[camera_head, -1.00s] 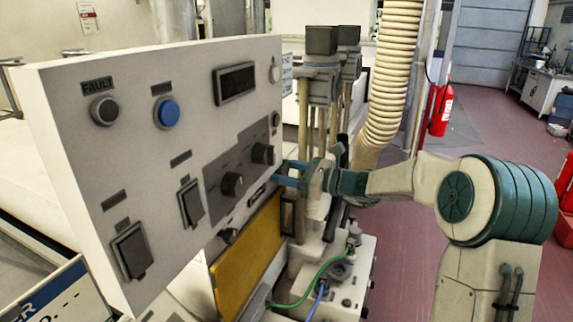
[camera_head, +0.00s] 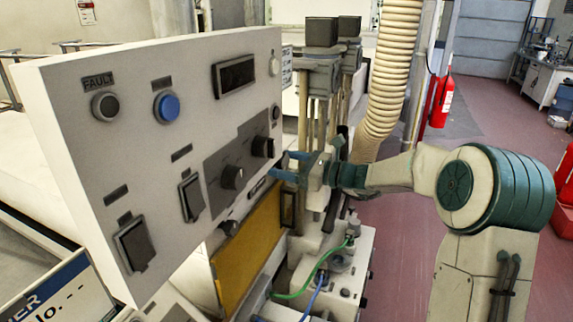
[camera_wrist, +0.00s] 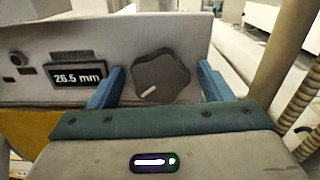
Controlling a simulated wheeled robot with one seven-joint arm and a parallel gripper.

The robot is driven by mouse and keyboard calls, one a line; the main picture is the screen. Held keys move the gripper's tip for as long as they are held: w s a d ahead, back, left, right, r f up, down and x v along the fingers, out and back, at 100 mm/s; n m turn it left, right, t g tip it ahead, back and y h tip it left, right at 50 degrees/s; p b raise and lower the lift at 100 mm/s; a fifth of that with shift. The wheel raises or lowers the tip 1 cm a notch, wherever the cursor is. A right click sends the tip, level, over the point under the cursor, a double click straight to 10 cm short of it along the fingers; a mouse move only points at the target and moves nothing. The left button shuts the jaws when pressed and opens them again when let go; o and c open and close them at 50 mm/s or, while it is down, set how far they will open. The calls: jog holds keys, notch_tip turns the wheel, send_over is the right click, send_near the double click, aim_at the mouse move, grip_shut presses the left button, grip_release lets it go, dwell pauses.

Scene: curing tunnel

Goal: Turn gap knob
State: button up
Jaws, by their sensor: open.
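The dark grey gap knob (camera_wrist: 160,75) is a lobed dial with a white pointer mark that points down and left in the wrist view. It sits on a pale panel to the right of a display (camera_wrist: 75,75) reading 26.5 mm. My gripper (camera_wrist: 163,88) is open, with one blue finger on each side of the knob. I cannot tell whether the fingers touch it. In the head view my gripper (camera_head: 283,168) is at the lower right edge of the big control panel, and the gap knob is hidden there.
The big white panel (camera_head: 140,90) carries a FAULT button (camera_head: 105,106), a blue button (camera_head: 166,107), flap switches and two dark knobs (camera_head: 232,176). Below are a yellow plate (camera_head: 245,255) and green and blue cables. Ribbed hose (camera_head: 390,80) and posts stand behind my gripper.

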jog(key=shift+d, duration=0.15)
jog(key=b+v, duration=0.2)
jog(key=v, duration=1.1)
jog(key=shift+d+b, duration=0.25)
jog(key=shift+b, duration=0.15)
jog(key=shift+s, duration=0.15)
